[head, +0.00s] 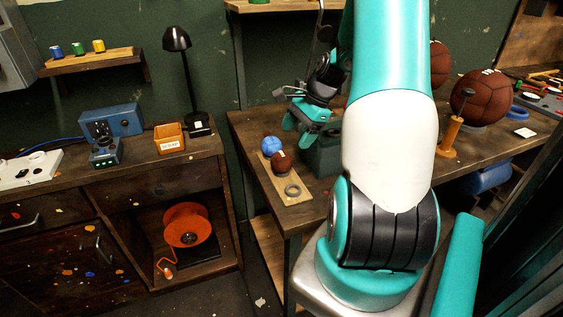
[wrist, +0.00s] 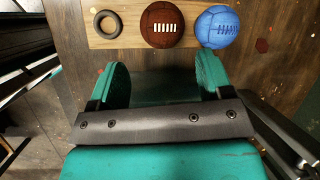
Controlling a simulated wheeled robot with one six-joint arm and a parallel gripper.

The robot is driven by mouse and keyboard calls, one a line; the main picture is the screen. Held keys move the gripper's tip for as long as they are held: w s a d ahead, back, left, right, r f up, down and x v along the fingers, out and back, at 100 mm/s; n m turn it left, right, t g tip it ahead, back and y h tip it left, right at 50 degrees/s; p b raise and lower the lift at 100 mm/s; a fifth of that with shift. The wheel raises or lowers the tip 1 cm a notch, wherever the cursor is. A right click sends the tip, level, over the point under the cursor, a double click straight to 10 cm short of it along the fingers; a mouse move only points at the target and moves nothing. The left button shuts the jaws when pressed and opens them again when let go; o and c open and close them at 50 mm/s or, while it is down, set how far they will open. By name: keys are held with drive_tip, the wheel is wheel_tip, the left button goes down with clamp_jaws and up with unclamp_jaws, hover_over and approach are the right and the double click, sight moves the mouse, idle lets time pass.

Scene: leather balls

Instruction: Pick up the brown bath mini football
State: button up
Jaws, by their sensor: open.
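The brown mini football (head: 282,163) with white laces sits on a small light wooden board (head: 268,182) near the left end of the workbench. In the wrist view the brown football (wrist: 162,22) is at the top middle, between a blue ball (wrist: 218,27) and a grey ring (wrist: 107,24). My gripper (head: 303,124) is above and beyond the board in the head view. In the wrist view my gripper (wrist: 164,72) is open, with nothing between its teal fingers. The football lies ahead of the fingertips, roughly centred between them, and is apart from them.
A dark green box (head: 322,156) stands on the bench just right of the board. Large brown balls (head: 482,97) and an orange-handled tool (head: 449,137) are farther right. A separate cabinet to the left holds a black lamp (head: 177,40) and an orange bin (head: 169,137).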

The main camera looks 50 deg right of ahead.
sight(285, 153)
drive_tip(key=p+x, duration=0.1)
drive_tip(key=x, duration=0.9)
drive_tip(key=shift+w+f, duration=0.15)
drive_tip(key=shift+f, duration=0.2)
drive_tip(key=c, duration=0.6)
